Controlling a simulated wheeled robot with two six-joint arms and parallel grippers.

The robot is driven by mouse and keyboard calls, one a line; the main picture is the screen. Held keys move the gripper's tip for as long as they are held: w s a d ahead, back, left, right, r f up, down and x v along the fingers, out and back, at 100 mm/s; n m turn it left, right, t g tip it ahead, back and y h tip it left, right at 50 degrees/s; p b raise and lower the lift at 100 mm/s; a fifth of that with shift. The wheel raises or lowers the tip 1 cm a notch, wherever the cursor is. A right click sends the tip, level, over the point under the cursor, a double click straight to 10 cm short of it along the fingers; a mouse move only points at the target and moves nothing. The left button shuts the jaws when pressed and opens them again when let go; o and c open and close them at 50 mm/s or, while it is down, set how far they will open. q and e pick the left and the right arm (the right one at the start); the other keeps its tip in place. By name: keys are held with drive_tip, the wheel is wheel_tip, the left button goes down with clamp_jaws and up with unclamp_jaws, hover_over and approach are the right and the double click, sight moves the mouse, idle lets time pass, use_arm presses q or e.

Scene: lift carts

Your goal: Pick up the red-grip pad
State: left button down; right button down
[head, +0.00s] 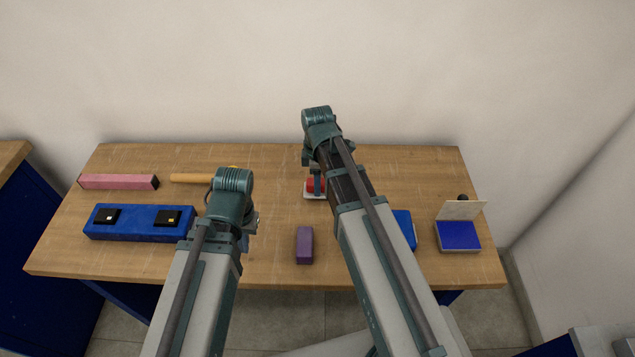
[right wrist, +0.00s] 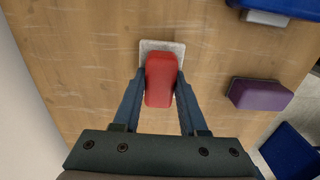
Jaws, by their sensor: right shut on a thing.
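The red-grip pad has a red grip (right wrist: 160,80) on a flat whitish plate (right wrist: 160,45). In the head view its red grip (head: 312,186) shows at the middle of the wooden table, partly hidden by my right arm. My right gripper (right wrist: 160,78) is shut on the red grip, one finger against each side. I cannot tell whether the plate touches the table. My left gripper (head: 246,238) is over the table's front half, left of a purple block (head: 304,246); its fingers are mostly hidden by its wrist.
The purple block also shows in the right wrist view (right wrist: 260,94). A blue box (head: 405,229) stands partly behind my right arm. An open blue case (head: 458,237) is at the right. A long blue block (head: 138,233), a pink bar (head: 118,181) and a wooden handle (head: 189,178) lie left.

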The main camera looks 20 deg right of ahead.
wheel_tip(320, 180, up, 8)
drive_tip(key=p, duration=0.6)
drive_tip(key=shift+f+p, duration=0.1)
drive_tip(key=shift+p, duration=0.25)
drive_tip(key=shift+f, duration=0.1)
drive_tip(key=c, duration=1)
unclamp_jaws()
clamp_jaws()
